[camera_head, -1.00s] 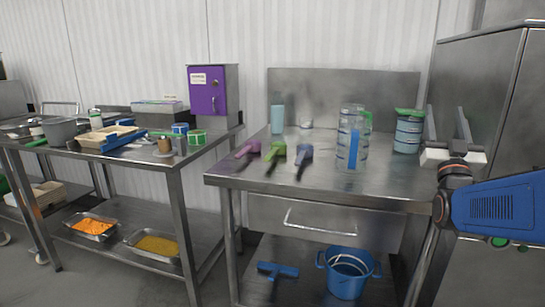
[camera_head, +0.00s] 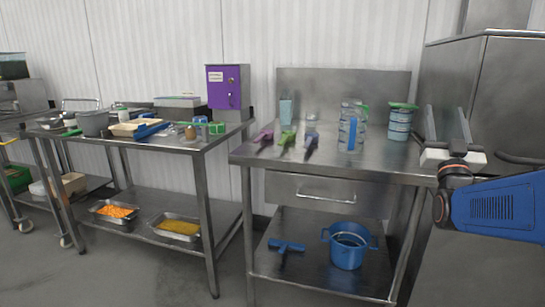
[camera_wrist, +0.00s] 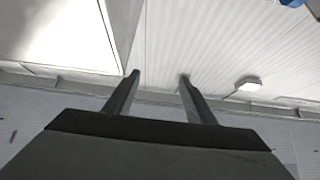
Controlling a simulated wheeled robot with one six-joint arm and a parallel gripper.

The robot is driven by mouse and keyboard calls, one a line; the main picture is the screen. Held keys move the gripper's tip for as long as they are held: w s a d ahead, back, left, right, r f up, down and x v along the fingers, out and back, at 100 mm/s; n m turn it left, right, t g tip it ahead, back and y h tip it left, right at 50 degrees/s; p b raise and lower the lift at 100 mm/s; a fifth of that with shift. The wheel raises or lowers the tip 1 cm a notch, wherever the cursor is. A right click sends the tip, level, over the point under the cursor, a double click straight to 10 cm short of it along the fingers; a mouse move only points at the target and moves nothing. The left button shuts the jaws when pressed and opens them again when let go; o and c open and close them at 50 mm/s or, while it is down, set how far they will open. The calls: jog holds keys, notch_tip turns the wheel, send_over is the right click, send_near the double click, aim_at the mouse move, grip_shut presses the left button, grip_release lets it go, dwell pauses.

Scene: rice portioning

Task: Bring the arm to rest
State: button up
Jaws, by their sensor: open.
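My gripper (camera_head: 447,124) is at the right in the head view, with its two grey fingers pointing up and spread apart. It is open and empty. My blue arm link reaches in from the right edge behind it. In the wrist view my gripper (camera_wrist: 158,78) shows both fingers apart with nothing between them, against the pale ceiling and wall. In the head view it overlaps the right end of the steel table (camera_head: 375,168) and the tall steel cabinet behind; the exact gap cannot be told.
On the steel table stand a clear jug (camera_head: 352,128), stacked blue-tinted containers (camera_head: 400,122), and purple, green and blue scoops (camera_head: 286,138). A blue bucket (camera_head: 347,248) sits on its lower shelf. A second table at left holds trays and a purple box (camera_head: 226,88). The tall cabinet (camera_head: 505,100) is at right.

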jog(key=s+a+f+n+g+y, duration=0.1)
jog(key=s+a+f+g+y, duration=0.1)
jog(key=a+f+g, duration=0.3)
jog(key=s+a+f+g+y, duration=0.1)
jog(key=f+g, duration=0.1)
jog(key=f, duration=0.6)
jog(key=s+a+f+n+g+y, duration=0.1)
jog(key=s+a+f+g+y, duration=0.1)
jog(key=a+f+g, duration=0.3)
jog(key=s+a+f+g+y, duration=0.1)
jog(key=s+f+g, duration=0.3)
jog(key=s+f, duration=0.4)
jog(key=s+a+f+n+g+y, duration=0.1)
jog(key=s+a+f+g, duration=0.2)
jog(key=s+f, duration=0.5)
jog(key=s+g, duration=0.1)
jog(key=s, duration=0.6)
jog(key=shift+s, duration=0.1)
